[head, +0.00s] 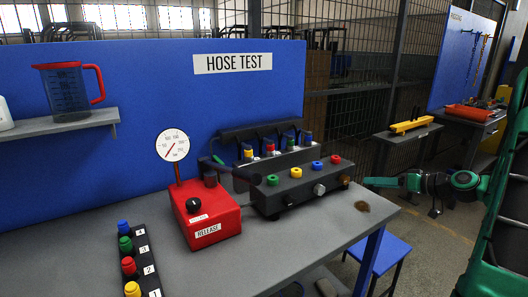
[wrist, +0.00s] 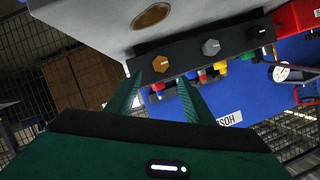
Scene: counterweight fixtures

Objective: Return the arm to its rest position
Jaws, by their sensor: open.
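My gripper (head: 372,182) is at the right end of the hose test bench in the head view, beside the black valve block (head: 262,205) and apart from it. In the wrist view its two green fingers (wrist: 160,100) are spread with nothing between them. Beyond them the valve block (wrist: 198,66) shows upside down with a brass knob, a grey knob and a black knob. My green arm runs in from the right edge of the head view.
On the grey bench (head: 330,225) stand a red release box (head: 208,222) with a gauge (head: 172,146) and a strip of coloured plugs (head: 136,262). A blue panel (head: 150,120) stands behind. A blue stool (head: 382,252) is below right. Another bench (head: 472,125) is farther right.

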